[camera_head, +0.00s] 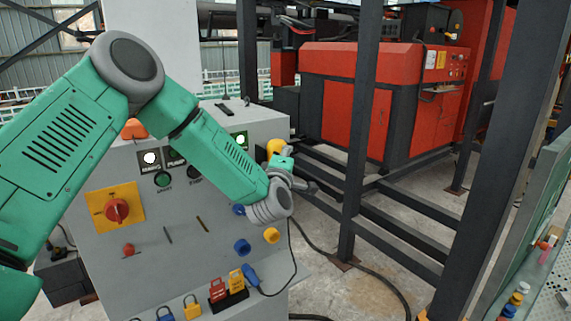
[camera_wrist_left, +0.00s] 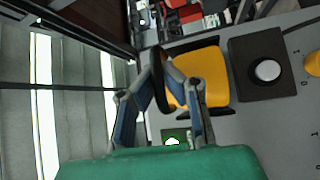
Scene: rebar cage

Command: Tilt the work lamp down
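The work lamp (camera_head: 274,147) has a yellow head and shows in the head view just behind my left gripper (camera_head: 291,172), at the right edge of the grey panel box. Much of the lamp is hidden there by my arm. In the left wrist view the lamp (camera_wrist_left: 207,75) is yellow with a dark rim. The fingers of my left gripper (camera_wrist_left: 161,73) lean in close together there, with the dark rim between their tips. The gripper looks shut on that rim. My right gripper is in neither view.
The grey panel box (camera_head: 200,235) carries a red rotary switch (camera_head: 117,210), buttons and blue and yellow knobs. Padlocks and tags hang low on its front. Dark steel posts (camera_head: 360,130) stand to the right, before a red machine (camera_head: 390,95). A cable crosses the floor.

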